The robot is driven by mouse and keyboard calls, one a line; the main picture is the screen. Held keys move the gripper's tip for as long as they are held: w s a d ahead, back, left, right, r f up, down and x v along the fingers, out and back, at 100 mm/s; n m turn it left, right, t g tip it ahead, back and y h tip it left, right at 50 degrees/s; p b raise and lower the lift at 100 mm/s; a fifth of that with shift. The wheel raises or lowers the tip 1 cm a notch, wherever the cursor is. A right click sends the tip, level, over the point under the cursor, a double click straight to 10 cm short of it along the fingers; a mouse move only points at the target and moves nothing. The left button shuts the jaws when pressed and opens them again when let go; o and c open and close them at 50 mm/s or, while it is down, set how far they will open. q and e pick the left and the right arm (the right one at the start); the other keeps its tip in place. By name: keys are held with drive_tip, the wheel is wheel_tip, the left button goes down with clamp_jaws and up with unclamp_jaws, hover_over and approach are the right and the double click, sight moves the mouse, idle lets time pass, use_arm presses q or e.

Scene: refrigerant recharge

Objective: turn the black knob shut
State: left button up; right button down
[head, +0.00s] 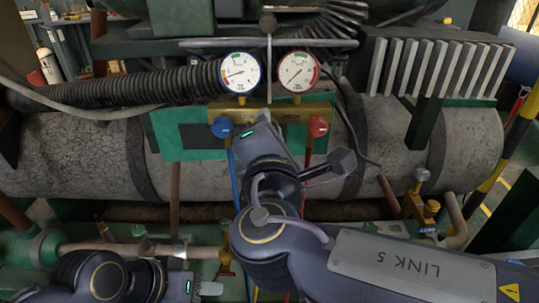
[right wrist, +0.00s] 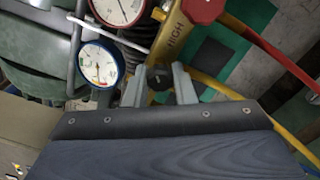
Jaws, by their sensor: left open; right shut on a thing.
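The black knob (right wrist: 158,77) sits on the brass gauge manifold (right wrist: 176,35), beside the word HIGH in the right wrist view. My right gripper (right wrist: 160,84) is shut on it, one finger on each side. In the head view my right gripper (head: 263,117) reaches the middle of the manifold (head: 278,113), between the blue and red knobs. It hides the black knob there. My left gripper (head: 207,288) is open at the bottom left of the head view, low by the pipes and far from the manifold.
A blue knob (head: 221,127) and a red knob (head: 318,126) flank my right gripper. Two gauges, blue-rimmed (head: 240,72) and red-rimmed (head: 298,71), stand above. Coloured hoses hang below the manifold. A large grey pipe (head: 80,150) runs behind. A brass valve (head: 432,209) stands at the right.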

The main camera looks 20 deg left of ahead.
drive_tip(key=m+b, duration=0.1)
drive_tip(key=b, duration=0.1)
drive_tip(key=m+b, duration=0.2)
drive_tip(key=b, duration=0.1)
drive_tip(key=m+b, duration=0.2)
drive_tip(key=shift+f, duration=0.3)
drive_tip(key=shift+r+m+b, duration=0.25)
drive_tip(key=shift+m+b, duration=1.55)
drive_tip(key=c, duration=1.2)
unclamp_jaws()
drive_tip(key=shift+r, duration=0.1)
drive_tip(key=v, duration=0.8)
drive_tip(key=shift+p, duration=0.45)
